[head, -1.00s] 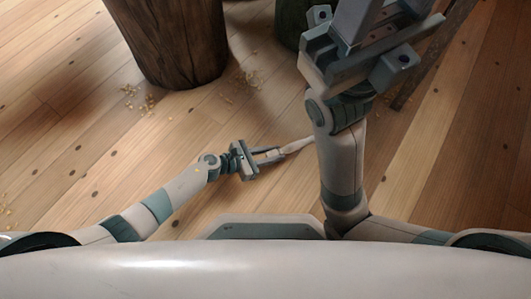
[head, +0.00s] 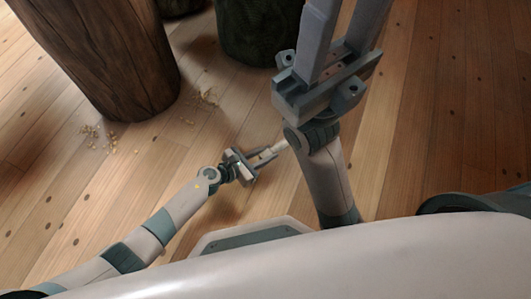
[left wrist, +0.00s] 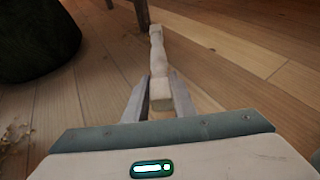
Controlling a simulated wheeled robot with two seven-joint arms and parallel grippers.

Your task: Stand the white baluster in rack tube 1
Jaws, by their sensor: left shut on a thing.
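My left gripper (head: 265,159) is shut on a pale wooden baluster (head: 279,147), low over the plank floor. In the left wrist view the baluster (left wrist: 157,55) is whitish, with a square end block between the fingers (left wrist: 159,95) and a turned shaft reaching away from them. In the head view its far end is hidden behind my right arm. My right gripper (head: 345,28) is large and close to the head camera, its two fingers apart with nothing seen between them; their tips are cut off by the top edge. No rack tube is recognisable.
A thick brown wooden stump (head: 105,60) stands at the upper left. A dark green round block (head: 255,30) stands at the top middle. Wood shavings (head: 100,138) lie on the floor near the stump. The plank floor (head: 435,130) at the right is clear.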

